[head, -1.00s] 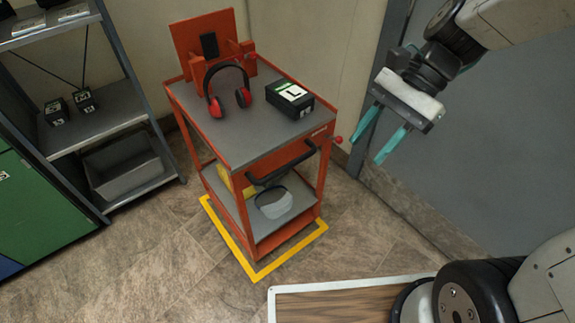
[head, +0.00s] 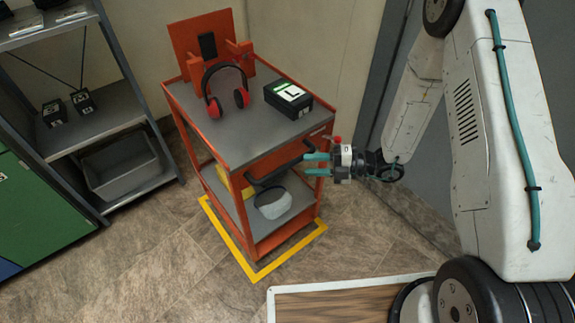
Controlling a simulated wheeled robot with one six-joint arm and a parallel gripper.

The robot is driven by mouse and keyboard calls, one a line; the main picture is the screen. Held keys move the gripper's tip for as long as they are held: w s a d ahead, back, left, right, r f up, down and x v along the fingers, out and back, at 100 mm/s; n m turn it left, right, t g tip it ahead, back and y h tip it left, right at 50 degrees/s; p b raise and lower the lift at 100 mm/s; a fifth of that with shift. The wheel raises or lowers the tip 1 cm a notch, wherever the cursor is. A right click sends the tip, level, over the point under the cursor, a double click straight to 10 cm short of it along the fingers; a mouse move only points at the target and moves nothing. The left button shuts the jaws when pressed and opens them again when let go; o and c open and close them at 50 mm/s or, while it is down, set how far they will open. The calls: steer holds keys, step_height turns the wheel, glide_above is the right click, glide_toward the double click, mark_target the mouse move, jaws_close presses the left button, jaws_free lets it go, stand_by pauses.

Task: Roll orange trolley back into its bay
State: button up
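The orange trolley (head: 230,160) stands upright in the middle of the head view, with a grey top and a lower shelf. A yellow floor outline (head: 262,273) marks the bay; its front and left lines show, and the trolley hides the rest. A black handle (head: 276,172) runs along the trolley's front. My gripper (head: 314,164) is at the right end of the handle, its teal fingers pointing left and apart, with a gap between them. Whether the fingers touch the handle or surround it, I cannot tell.
On the trolley are red headphones (head: 226,90), a black box with a white-green label (head: 288,100) and a clear-white visor (head: 272,204). A grey shelf rack (head: 110,120) stands left. A wood-topped surface (head: 335,305) lies in front. Floor at lower left is clear.

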mark_target(293, 166)
steer(key=x, duration=0.7)
steer(key=shift+w+a+f, duration=0.1)
steer(key=shift+a+f, duration=0.15)
steer(key=shift+a, duration=0.15)
steer(key=shift+c, duration=0.3)
jaws_close()
